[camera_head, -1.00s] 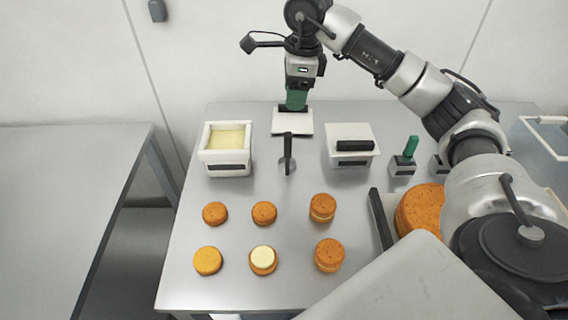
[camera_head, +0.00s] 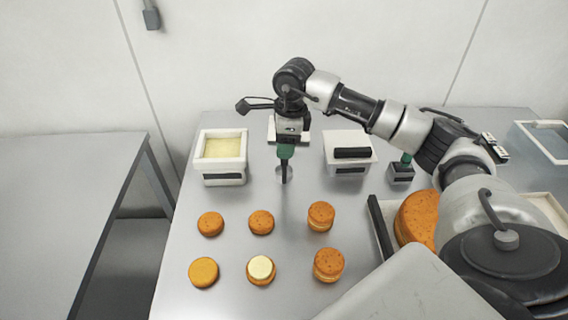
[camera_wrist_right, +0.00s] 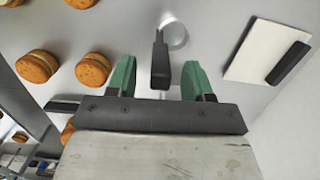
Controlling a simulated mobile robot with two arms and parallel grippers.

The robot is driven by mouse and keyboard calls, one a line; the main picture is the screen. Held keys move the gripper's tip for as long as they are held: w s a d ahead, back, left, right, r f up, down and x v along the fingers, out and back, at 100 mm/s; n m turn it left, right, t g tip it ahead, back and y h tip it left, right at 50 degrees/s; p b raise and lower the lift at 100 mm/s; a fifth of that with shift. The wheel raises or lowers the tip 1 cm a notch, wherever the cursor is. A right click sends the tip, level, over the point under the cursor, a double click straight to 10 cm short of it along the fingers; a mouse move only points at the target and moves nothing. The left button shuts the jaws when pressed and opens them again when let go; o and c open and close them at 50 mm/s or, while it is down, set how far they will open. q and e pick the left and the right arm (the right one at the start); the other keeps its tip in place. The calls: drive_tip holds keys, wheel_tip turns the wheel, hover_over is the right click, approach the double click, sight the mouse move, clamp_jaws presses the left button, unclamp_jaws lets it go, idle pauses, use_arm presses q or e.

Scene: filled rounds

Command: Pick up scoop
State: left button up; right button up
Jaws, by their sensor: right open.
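The scoop has a dark handle and a round, shiny bowl (camera_head: 284,176). It lies on the steel table behind the small round cakes. In the wrist view its dark handle (camera_wrist_right: 160,66) sits between the green fingers of my right gripper, with gaps on both sides. The bowl (camera_wrist_right: 176,36) shows beyond the handle. My right gripper (camera_head: 286,153) points down over the scoop and hides part of it in the head view. The gripper (camera_wrist_right: 158,68) is open and empty. My left gripper is not in view.
A white tub (camera_head: 222,178) with pale yellow filling stands left of the scoop. A white lidded box (camera_head: 349,166) with a dark handle stands to its right. Several round cakes (camera_head: 261,222) stand in front. A green-handled tool (camera_head: 402,174) stands further right.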

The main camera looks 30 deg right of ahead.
drive_tip(key=shift+w+a+f, duration=0.1)
drive_tip(key=shift+f, duration=1)
clamp_jaws()
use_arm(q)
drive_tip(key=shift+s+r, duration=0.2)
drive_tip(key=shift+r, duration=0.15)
use_arm(e)
drive_tip(key=shift+r, duration=0.15)
